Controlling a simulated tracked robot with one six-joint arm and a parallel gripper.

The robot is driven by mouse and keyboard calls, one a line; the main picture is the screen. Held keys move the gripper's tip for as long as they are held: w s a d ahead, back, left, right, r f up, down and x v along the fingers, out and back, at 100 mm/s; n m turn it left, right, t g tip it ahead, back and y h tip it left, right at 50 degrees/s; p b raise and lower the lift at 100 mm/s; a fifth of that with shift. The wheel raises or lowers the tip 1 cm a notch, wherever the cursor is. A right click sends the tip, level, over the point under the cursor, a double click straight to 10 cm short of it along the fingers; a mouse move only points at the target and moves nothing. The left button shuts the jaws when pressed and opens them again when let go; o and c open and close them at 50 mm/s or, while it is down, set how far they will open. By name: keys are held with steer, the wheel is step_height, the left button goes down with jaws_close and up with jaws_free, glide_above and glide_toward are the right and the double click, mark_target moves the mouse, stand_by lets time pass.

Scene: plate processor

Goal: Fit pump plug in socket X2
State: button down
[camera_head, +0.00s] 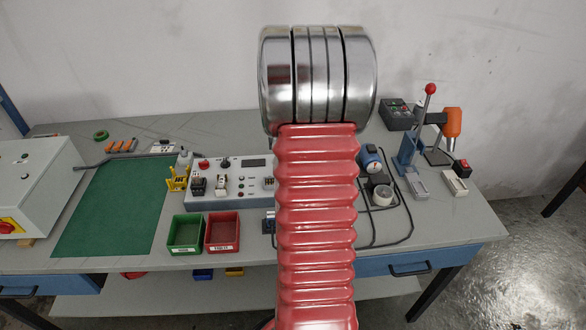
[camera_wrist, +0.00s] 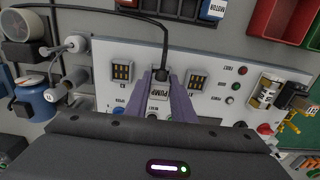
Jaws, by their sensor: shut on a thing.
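In the wrist view my gripper (camera_wrist: 162,90) has its two purple fingers shut on the pump plug (camera_wrist: 158,91), a light block marked PUMP. A black cable loops away from the plug. The plug is over the white control panel (camera_wrist: 225,70), between two dark sockets with yellowish contacts, one on the left (camera_wrist: 122,72) and one on the right (camera_wrist: 197,82). Socket X2 itself is not visible; the plug and fingers cover the panel between these sockets. I cannot tell whether the plug is seated or just above. In the head view my arm hides the gripper and plug.
A second plug marked MOTOR (camera_wrist: 213,9) lies beside the panel. The blue pump (camera_wrist: 40,101) stands at the left of the wrist view. Green (camera_head: 186,250) and red (camera_head: 222,248) bins sit in front of the panel (camera_head: 230,201). The green mat (camera_head: 115,205) is clear.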

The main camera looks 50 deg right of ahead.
steer(key=shift+f, duration=0.7)
stand_by(0.4)
steer(key=c, duration=1.4)
jaws_free()
steer(key=shift+c, duration=0.2)
steer(key=shift+r, duration=0.15)
step_height(320, 180, up, 14)
steer(key=shift+f, duration=0.25)
